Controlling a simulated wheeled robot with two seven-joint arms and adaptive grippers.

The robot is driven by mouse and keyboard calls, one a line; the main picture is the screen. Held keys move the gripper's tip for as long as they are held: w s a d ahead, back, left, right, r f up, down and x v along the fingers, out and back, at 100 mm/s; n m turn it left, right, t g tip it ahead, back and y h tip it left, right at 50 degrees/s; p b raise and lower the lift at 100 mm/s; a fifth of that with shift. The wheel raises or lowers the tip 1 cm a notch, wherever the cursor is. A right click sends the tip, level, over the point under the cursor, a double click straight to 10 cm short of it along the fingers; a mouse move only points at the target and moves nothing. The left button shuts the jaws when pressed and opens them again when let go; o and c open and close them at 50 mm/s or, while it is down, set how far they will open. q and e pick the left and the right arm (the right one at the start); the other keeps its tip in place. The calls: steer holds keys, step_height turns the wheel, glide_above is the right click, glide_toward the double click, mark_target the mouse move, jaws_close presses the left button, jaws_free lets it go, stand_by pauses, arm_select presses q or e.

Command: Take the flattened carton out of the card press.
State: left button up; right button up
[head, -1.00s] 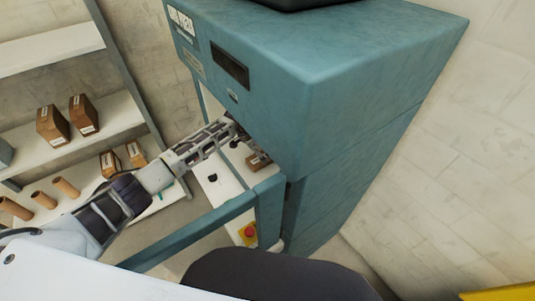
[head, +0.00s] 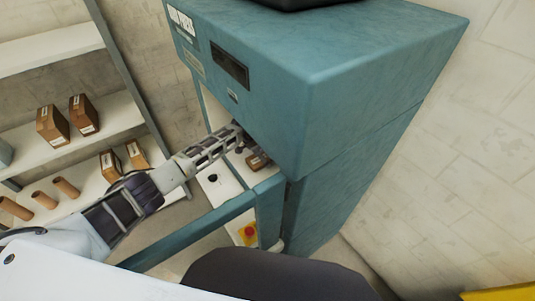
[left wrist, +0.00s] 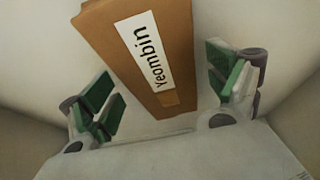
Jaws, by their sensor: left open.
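The card press (head: 370,75) is a large blue-teal machine with an opening low on its left side. In the head view, a small part of a brown carton (head: 257,161) shows inside that opening, on a pale bed. In the left wrist view, the carton (left wrist: 150,50) has a white label reading "Yeombin" and lies between the green finger pads. My left gripper (left wrist: 166,88) is open, with gaps between its pads and the carton. In the head view, my left gripper (head: 246,147) reaches into the opening, its fingertips partly hidden. My right gripper is not in view.
A red button on a yellow base (head: 249,233) sits at the front of the press, near its blue frame bar (head: 195,230). The press's upper housing overhangs the opening. Shelves (head: 75,145) at left hold brown boxes and cardboard tubes. A pale wall stands at right.

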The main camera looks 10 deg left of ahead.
arm_select(q)
steer(key=shift+c, duration=0.5)
steer(key=c, duration=1)
steer(key=shift+r, duration=0.2)
steer(key=shift+r+p, duration=1.65)
steer(key=shift+p, duration=0.1)
steer(key=shift+s+a+p, duration=0.85)
steer(key=shift+p, duration=0.3)
steer(key=shift+s+a+p, duration=0.85)
steer(key=shift+s+a, duration=0.15)
steer(key=s+a, duration=0.9)
